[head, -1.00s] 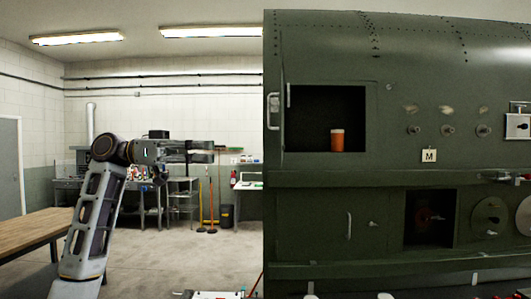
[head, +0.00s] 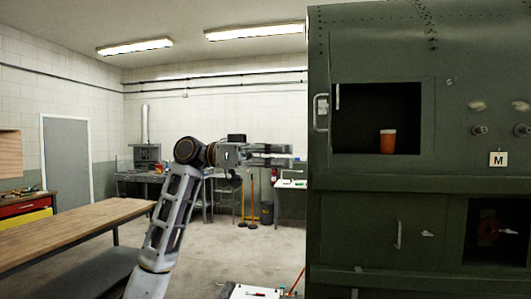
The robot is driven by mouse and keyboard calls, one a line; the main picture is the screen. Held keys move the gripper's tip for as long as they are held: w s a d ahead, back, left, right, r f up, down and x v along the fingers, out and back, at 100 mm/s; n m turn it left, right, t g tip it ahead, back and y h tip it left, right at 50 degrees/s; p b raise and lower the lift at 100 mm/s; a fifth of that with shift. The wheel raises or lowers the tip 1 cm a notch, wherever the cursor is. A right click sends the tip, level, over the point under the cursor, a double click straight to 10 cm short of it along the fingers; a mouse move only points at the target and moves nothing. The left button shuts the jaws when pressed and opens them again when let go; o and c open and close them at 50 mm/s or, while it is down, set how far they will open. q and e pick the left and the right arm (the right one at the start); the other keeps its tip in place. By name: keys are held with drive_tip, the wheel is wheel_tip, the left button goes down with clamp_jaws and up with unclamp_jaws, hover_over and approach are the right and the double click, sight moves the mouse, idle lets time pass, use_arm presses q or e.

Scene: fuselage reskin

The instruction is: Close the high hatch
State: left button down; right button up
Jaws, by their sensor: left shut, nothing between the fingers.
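The high hatch opening (head: 360,105) is a dark square recess in the upper part of the green fuselage panel (head: 390,22). The hatch stands open, and its door shows nearly edge-on at the left side of the recess, with a pale handle (head: 320,112) there. An orange cup (head: 388,142) stands inside the recess on its floor. My left gripper (head: 290,156) is shut and empty, pointing right. In the picture it lies just left of the fuselage's left edge, below the handle's level; contact cannot be told. My right gripper is not in view.
A lower panel with a handle (head: 398,234) and a dark lower opening (head: 497,230) lie below the ledge (head: 400,185). A wooden table (head: 80,230) stands at left. A white cart top (head: 255,292) is at bottom centre. Floor between is clear.

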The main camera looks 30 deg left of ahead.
use_arm(q)
drive_tip(key=w+d+p, duration=0.1)
drive_tip(key=d+p, duration=0.1)
drive_tip(key=d, duration=0.5)
drive_tip(key=shift+w, duration=0.2)
idle(0.4)
